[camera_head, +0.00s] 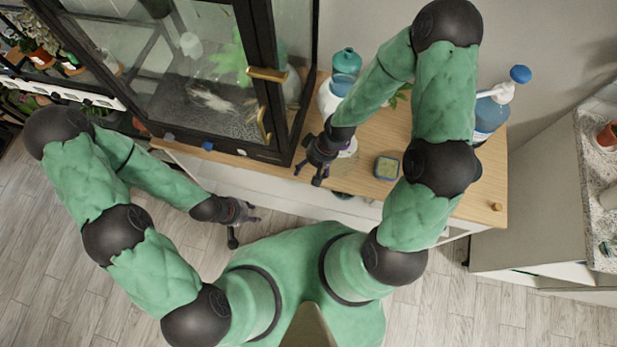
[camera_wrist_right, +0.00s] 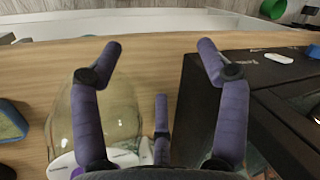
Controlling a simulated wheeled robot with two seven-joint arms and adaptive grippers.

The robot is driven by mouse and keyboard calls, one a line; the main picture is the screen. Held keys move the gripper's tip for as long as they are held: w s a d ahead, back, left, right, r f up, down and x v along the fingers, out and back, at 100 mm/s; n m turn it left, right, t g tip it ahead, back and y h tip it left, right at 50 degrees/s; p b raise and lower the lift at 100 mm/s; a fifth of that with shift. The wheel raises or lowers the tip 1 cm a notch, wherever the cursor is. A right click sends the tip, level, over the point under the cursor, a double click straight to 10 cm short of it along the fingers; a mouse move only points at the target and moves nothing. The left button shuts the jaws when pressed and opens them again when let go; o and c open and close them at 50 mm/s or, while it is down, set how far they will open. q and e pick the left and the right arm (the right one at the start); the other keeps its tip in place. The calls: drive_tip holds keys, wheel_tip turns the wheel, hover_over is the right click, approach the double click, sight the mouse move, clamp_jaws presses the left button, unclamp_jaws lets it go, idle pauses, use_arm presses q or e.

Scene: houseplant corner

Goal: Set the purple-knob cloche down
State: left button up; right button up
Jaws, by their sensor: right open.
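A clear glass dome, which looks like the cloche (camera_wrist_right: 126,105), stands on the wooden top in the right wrist view, behind and beside the left finger. White pieces with dark marks (camera_wrist_right: 122,158) show at the dome's lower end. My right gripper (camera_wrist_right: 159,48) is open, its purple fingers spread, with nothing held between the tips. In the head view my right gripper (camera_head: 308,171) is over the wooden top by the glass cabinet's corner. My left gripper (camera_head: 240,227) hangs low in front of the furniture; its finger opening is unclear.
A dark-framed glass cabinet (camera_head: 270,75) stands close left of the right gripper. A blue-and-yellow sponge (camera_head: 388,167) lies to the right on the wooden top (camera_head: 460,190). A blue-topped pump bottle (camera_head: 492,108) and a teal bottle (camera_head: 345,62) stand further back. The right front is mostly clear.

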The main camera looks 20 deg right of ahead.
drive_tip(key=s+a+f+m, duration=0.3)
drive_tip(key=s+f, duration=0.3)
drive_tip(key=f, duration=0.1)
drive_tip(key=shift+s+f, duration=0.2)
drive_tip(key=shift+s, duration=0.2)
